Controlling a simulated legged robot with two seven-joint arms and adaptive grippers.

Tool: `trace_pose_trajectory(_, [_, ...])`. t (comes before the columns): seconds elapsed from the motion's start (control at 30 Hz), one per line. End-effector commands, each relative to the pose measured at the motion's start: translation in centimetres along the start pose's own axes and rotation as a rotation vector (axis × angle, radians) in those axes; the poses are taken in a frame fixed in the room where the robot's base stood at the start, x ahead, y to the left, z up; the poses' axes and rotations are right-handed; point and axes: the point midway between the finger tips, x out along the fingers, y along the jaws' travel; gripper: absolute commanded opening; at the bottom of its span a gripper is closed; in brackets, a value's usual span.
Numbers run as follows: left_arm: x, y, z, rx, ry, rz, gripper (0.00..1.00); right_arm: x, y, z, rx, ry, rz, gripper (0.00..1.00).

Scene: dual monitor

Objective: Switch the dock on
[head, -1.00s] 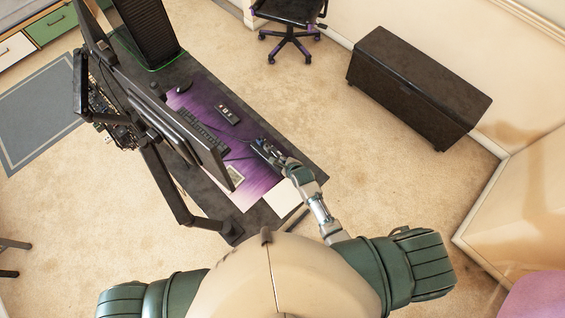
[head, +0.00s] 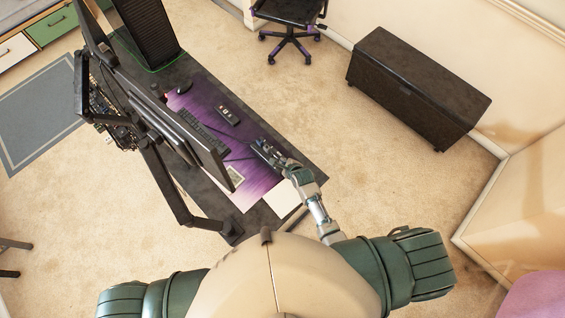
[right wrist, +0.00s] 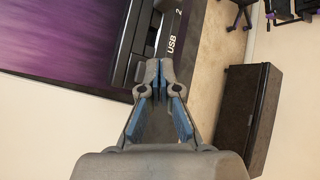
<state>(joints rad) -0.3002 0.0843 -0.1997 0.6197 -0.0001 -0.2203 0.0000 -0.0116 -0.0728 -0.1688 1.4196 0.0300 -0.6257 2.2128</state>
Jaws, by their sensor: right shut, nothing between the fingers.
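The dock (right wrist: 172,30) shows in the right wrist view as a dark box with light bars and white lettering "USB" and "2". Its far part is cut off by the top edge, and no switch can be made out. My right gripper (right wrist: 160,72) is shut and empty, its tips right at the lettered face. I cannot tell whether they touch. In the head view the right gripper (head: 264,146) is at the right part of the purple desk mat (head: 262,180), over the dark dock, which it partly hides. My left gripper is not in view.
Two monitors on arms (head: 210,150) rise along the desk's left side. A keyboard (head: 203,130), a mouse (head: 184,87) and a small dark device (head: 228,115) lie on the mat. A black chest (head: 420,90) and a chair (head: 290,30) stand beyond open carpet.

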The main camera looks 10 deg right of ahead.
Motion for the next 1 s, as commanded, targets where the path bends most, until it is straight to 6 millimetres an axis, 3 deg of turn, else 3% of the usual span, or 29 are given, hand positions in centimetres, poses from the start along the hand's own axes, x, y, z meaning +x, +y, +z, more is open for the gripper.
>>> trace_pose_trajectory(0.4, [-0.6,0.7,-0.2,-0.003,0.003,0.008,0.40,-0.4,-0.4,0.2,0.000,0.000,-0.001,0.00])
trace_pose_trajectory(1.0, [-1.1,0.2,-0.2,-0.001,0.002,0.002,0.40,-4.3,-3.3,2.9,0.001,0.000,0.000,0.00])
